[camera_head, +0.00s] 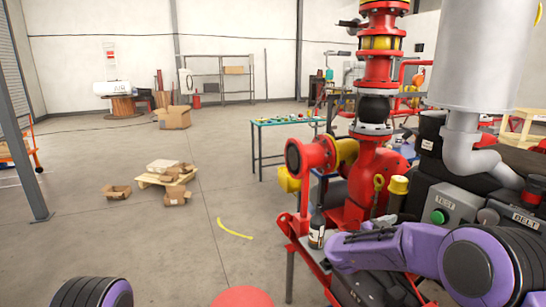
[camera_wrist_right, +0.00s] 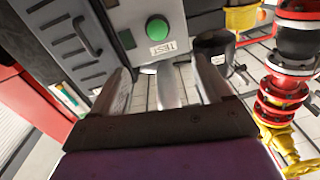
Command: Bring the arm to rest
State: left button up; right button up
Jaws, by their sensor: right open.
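My right arm (camera_head: 400,250), purple with black joints, reaches in from the right in the head view, bent in front of the red pump skid (camera_head: 375,180). In the right wrist view my right gripper (camera_wrist_right: 162,78) has its two fingers spread apart. A grey metal piece shows between the fingers; I cannot tell how far beyond them it is. A grey box with a green button (camera_wrist_right: 157,29) and a TEST label is just past the fingertips, apart from them. It also shows in the head view (camera_head: 438,216). Only part of my left arm (camera_head: 92,292) shows at the bottom left; its gripper is out of view.
A dark bottle (camera_head: 317,228) stands on the skid's edge close to my right arm. A grey pipe (camera_head: 480,155) and large cylinder (camera_head: 490,50) rise at the right. A green table (camera_head: 288,121) and a pallet with boxes (camera_head: 165,178) stand farther back. The left floor is mostly clear.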

jog(key=s+a+f+n+t+y, duration=0.25)
jog(key=s+f+y, duration=0.25)
jog(key=f, duration=0.7)
jog(key=s+a+f+n+t+y, duration=0.2)
jog(key=s+f+n+y, duration=0.15)
jog(key=f, duration=0.85)
pick_arm(q)
jog(key=shift+w+f+b, duration=0.4)
jog(key=shift+f+b, duration=0.3)
jog(key=shift+f, duration=0.15)
pick_arm(e)
jog(key=s+f+g+y, duration=0.2)
jog(key=s+f+g, duration=0.2)
jog(key=s, duration=1.3)
jog(key=s+f+n+g+y, duration=0.1)
jog(key=s+f+g, duration=0.3)
jog(key=s+f, duration=0.6)
jog(key=s+y, duration=0.1)
jog(key=s, duration=0.6)
jog(key=shift+s+d+f+n+g, duration=0.2)
jog(key=shift+d+f+n+g, duration=0.05)
jog(key=shift+d+n+g, duration=0.1)
